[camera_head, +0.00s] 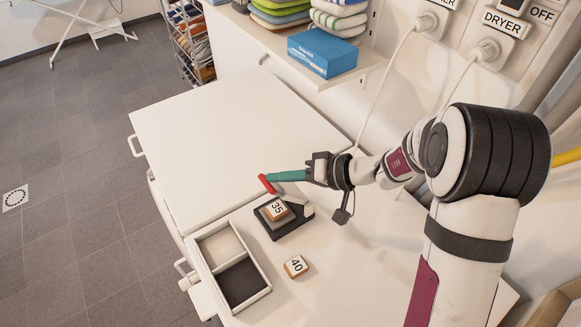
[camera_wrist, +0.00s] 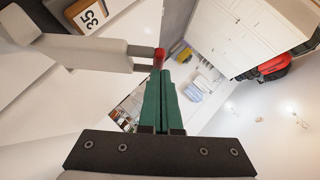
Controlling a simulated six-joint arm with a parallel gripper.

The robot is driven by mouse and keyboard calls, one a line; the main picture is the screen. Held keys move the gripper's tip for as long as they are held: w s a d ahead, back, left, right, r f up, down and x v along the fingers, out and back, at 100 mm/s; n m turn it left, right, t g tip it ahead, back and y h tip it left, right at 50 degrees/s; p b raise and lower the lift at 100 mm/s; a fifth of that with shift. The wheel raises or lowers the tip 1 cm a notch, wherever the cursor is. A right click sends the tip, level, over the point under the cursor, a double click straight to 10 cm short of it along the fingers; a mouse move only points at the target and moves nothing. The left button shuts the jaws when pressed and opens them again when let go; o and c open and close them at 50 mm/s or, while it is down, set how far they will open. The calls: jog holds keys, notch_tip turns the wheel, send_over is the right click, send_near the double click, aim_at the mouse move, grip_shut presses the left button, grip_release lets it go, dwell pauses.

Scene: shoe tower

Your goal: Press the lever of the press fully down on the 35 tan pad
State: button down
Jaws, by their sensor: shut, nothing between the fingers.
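The press (camera_head: 284,226) has a dark base on the white worktop, with the tan pad marked 35 (camera_head: 276,209) on it. Its pale lever (camera_wrist: 85,50) crosses the left of the wrist view and ends in a red handle (camera_head: 266,184), which also shows in the wrist view (camera_wrist: 159,58). The lever stands raised above the pad. My gripper (camera_head: 274,177) has green fingers, shut together and empty. Their tips are right at the red handle; I cannot tell whether they touch it. The pad also shows in the wrist view (camera_wrist: 88,16), beyond the lever.
A second tan pad marked 40 (camera_head: 295,266) lies on the worktop right of a two-compartment tray (camera_head: 216,271). A blue box (camera_head: 322,52) and folded cloths (camera_head: 340,15) sit on the shelf behind. The white surface left of the press is clear.

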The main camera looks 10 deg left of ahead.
aim_at(268, 190)
jog(key=shift+s+a+f+n+t+h, duration=0.4)
jog(key=shift+s+a+f+n+h, duration=0.2)
jog(key=shift+s+a+f+h, duration=0.45)
jog(key=shift+y, duration=0.25)
jog(key=shift+s+a+f, duration=0.6)
jog(key=shift+f, duration=0.7)
jog(key=shift+s+a+f, duration=0.55)
jog(key=shift+f, duration=0.7)
jog(key=shift+s+a+f, duration=0.6)
jog(key=shift+f, duration=0.7)
